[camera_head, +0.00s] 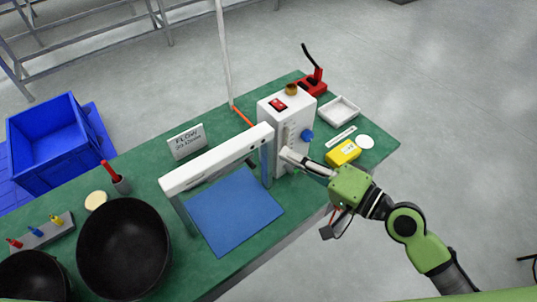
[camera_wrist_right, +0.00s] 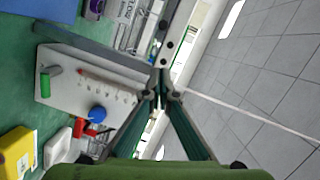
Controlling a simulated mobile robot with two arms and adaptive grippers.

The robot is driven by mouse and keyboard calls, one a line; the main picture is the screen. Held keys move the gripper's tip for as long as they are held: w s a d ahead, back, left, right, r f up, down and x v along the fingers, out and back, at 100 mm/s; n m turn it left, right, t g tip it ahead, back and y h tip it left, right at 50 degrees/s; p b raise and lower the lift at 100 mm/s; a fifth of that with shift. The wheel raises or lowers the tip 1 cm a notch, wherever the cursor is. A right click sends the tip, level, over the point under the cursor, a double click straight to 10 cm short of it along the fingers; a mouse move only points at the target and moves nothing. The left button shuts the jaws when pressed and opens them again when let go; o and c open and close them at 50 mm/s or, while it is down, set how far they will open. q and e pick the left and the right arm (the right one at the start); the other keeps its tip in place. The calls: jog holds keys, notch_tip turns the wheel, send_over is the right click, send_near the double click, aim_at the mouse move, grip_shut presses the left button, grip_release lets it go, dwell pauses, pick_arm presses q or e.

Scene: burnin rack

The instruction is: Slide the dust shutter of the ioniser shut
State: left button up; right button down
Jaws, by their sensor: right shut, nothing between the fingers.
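A white upright box (camera_head: 290,112) stands on the green table, with a red switch (camera_head: 279,104) on top and a blue knob (camera_head: 307,135) on its front. A white bar on legs (camera_head: 218,160) spans a blue mat beside it. I cannot tell for sure which of these is the ioniser, nor how far its shutter is shut. The wrist view shows a white panel (camera_wrist_right: 65,95) with a green knob (camera_wrist_right: 44,85), a row of marks and the blue knob (camera_wrist_right: 97,114). My right gripper (camera_head: 286,155) is shut and empty at the box's lower front; contact is unclear. My left gripper is out of view.
A yellow box (camera_head: 343,152), a white tray (camera_head: 340,111), a white disc (camera_head: 365,142) and a red block (camera_head: 312,85) with a black lever lie right of the white box. Black bowls (camera_head: 124,248) stand at the left. The blue mat (camera_head: 235,212) is bare.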

aim_at(253, 155)
jog(key=x, duration=0.1)
jog(key=p+x, duration=0.1)
jog(key=x, duration=0.1)
jog(key=shift+s+a+r, duration=0.1)
jog(key=shift+s+a, duration=0.05)
jog(key=shift+s, duration=0.15)
jog(key=shift+s+a+f+p, duration=0.3)
jog(key=shift+s+a, duration=0.2)
jog(key=shift+a, duration=0.1)
jog(key=shift+s+a+f+p, duration=0.25)
jog(key=shift+s+a+f, duration=0.1)
jog(key=shift+s+a, duration=0.2)
jog(key=shift+f, duration=0.1)
jog(key=shift+w, duration=0.1)
